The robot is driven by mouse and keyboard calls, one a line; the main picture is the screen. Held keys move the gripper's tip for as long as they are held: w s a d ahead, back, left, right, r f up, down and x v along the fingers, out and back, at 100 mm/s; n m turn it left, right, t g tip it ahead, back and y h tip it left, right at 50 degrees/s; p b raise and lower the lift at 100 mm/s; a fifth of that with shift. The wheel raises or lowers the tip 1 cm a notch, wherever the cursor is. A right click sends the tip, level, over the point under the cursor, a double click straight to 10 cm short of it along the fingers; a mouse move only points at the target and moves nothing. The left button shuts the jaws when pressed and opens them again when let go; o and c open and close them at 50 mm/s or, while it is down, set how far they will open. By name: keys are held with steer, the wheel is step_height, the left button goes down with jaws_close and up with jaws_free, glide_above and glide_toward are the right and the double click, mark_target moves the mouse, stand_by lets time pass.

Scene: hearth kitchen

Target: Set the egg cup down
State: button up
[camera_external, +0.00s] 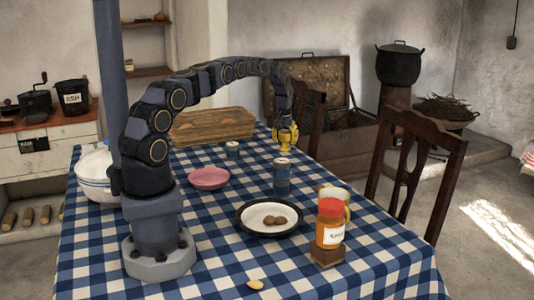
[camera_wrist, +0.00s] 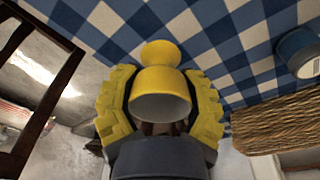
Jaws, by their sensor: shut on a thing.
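The egg cup (camera_wrist: 160,88) is yellow with a pale inside. In the wrist view it sits between the two ridged yellow fingers of my gripper (camera_wrist: 160,106), which are shut on it from both sides. Its round foot points towards the blue and white checked cloth (camera_wrist: 215,35). In the external view my gripper (camera_external: 285,136) hangs at the far right edge of the table, fingers down. There the yellow cup and yellow fingers blend together. I cannot tell whether the foot touches the cloth.
A wicker basket (camera_external: 212,124) and small tin (camera_external: 232,149) stand left. Chairs (camera_external: 409,165) flank the right edge.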

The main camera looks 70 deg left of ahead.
steer(key=shift+w+a+f, duration=0.55)
steer(key=shift+w+f, duration=0.1)
steer(key=shift+f, duration=0.25)
steer(key=shift+f, duration=0.1)
steer(key=shift+w+f, duration=0.2)
steer(key=shift+f, duration=1.55)
steer(key=shift+f, duration=0.15)
steer(key=o, duration=1.2)
